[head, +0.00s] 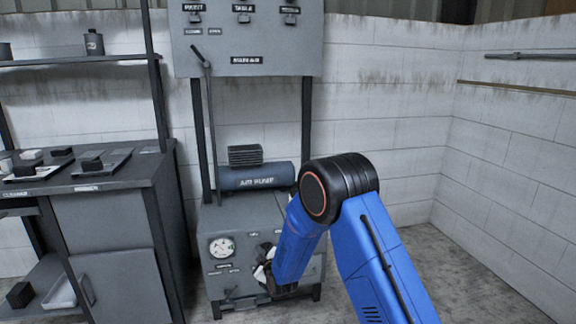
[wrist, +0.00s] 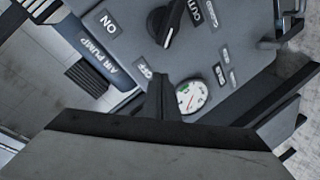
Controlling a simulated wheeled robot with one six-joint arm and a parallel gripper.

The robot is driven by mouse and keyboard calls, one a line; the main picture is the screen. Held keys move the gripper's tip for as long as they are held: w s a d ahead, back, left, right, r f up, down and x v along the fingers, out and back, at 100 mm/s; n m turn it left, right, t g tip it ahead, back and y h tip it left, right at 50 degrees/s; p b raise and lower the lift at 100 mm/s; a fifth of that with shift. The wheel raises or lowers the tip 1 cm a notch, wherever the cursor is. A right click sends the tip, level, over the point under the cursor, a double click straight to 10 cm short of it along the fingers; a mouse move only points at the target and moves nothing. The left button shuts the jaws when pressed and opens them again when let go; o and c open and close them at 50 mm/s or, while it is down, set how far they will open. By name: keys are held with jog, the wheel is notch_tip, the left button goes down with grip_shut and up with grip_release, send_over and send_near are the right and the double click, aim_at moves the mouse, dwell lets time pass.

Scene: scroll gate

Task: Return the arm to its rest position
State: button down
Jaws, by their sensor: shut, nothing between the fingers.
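My blue arm is bent at its black elbow in front of the air pump cabinet in the head view. My gripper (wrist: 163,97) shows in the wrist view with its fingers together and nothing between them. In the head view the hand end of my arm is low by the cabinet front, and the fingertips are hard to make out. The grey air pump cabinet (head: 232,219) carries a round gauge (head: 222,247). In the wrist view the gauge (wrist: 191,97) lies just right of the fingers, and a black knob (wrist: 165,22) sits above them near ON and OFF labels.
A workbench (head: 105,178) with trays stands at the left, under a shelf (head: 60,62). A grey control panel (head: 248,42) with switches hangs above the dark pump tank (head: 255,177). The floor (head: 425,245) at the right is clear up to the white block walls.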

jog(key=s+d+r+m+g+h, duration=0.2)
jog(key=s+d+r+m, duration=0.15)
jog(key=d+r, duration=0.85)
jog(key=s+d+r+m+g+h, duration=0.2)
jog(key=s+d+r+m, duration=0.1)
jog(key=s+d+r, duration=0.8)
jog(key=s+d+r+m+g+h, duration=0.1)
jog(key=s+d+r+m, duration=0.1)
jog(key=s+d, duration=0.6)
jog(key=s+d+r+m+g, duration=0.1)
jog(key=s+d+m, duration=0.15)
jog(key=s, duration=0.85)
jog(key=s+d+m+g, duration=0.1)
jog(key=s+d, duration=0.2)
jog(key=s, duration=0.8)
jog(key=s+d+f+m+g+h, duration=0.1)
jog(key=s+d, duration=0.3)
jog(key=s, duration=0.7)
jog(key=shift+s+d+f+m+g, duration=0.15)
jog(key=shift+f+m+g, duration=0.15)
jog(key=shift+m+g, duration=0.25)
